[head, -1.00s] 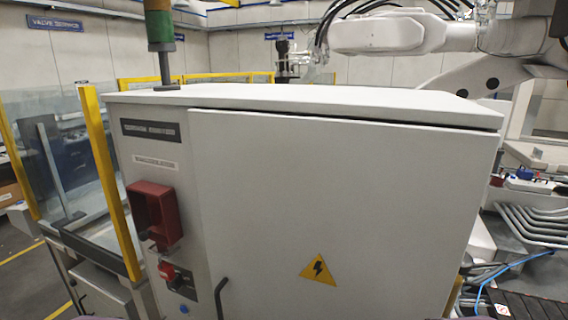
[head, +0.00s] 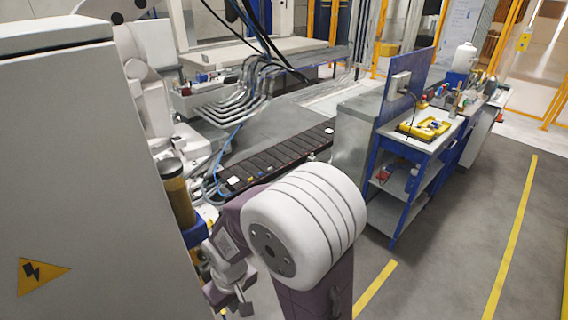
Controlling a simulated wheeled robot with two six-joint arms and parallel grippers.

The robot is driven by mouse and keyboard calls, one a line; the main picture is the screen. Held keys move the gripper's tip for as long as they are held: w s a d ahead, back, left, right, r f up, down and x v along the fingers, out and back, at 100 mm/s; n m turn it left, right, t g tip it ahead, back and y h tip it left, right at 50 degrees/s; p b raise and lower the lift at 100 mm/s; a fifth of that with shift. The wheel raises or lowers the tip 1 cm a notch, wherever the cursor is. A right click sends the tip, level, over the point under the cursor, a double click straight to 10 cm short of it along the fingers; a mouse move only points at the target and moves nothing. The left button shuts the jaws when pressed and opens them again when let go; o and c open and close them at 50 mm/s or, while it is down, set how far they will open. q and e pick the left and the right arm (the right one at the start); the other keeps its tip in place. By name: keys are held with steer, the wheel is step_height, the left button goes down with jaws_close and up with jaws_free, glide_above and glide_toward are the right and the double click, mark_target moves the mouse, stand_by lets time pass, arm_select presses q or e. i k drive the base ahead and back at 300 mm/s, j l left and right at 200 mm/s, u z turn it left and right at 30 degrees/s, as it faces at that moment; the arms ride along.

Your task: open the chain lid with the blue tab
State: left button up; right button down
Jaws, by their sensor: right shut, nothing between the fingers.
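A dark segmented chain (head: 278,158) lies along the floor area behind my right arm, running from lower left to upper right. A small white patch shows near its left end. My left gripper is not in view.
A grey cabinet (head: 85,180) with a yellow warning sign fills the left. A blue cable (head: 228,146) and several bent grey pipes (head: 243,92) lie beside the chain. A blue workbench (head: 408,170) stands right; the floor beyond it is clear.

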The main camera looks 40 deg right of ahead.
mark_target(247, 166)
steer(key=z, duration=1.25)
steer(key=i+l+z, duration=0.2)
steer(key=l, duration=0.15)
steer(key=i+l+z, duration=0.1)
steer(key=i+l, duration=0.3)
steer(key=i+l+z, duration=0.1)
steer(key=i+l, duration=0.25)
steer(key=i, duration=0.25)
steer(key=i+j+u, duration=0.15)
steer(key=i+u, duration=0.55)
steer(key=i+l+u, duration=0.1)
steer(key=i+u, duration=0.25)
steer(key=i+j+z, duration=0.3)
steer(key=i, duration=0.35)
steer(key=i+j+z, duration=0.3)
steer(key=i+j, duration=0.25)
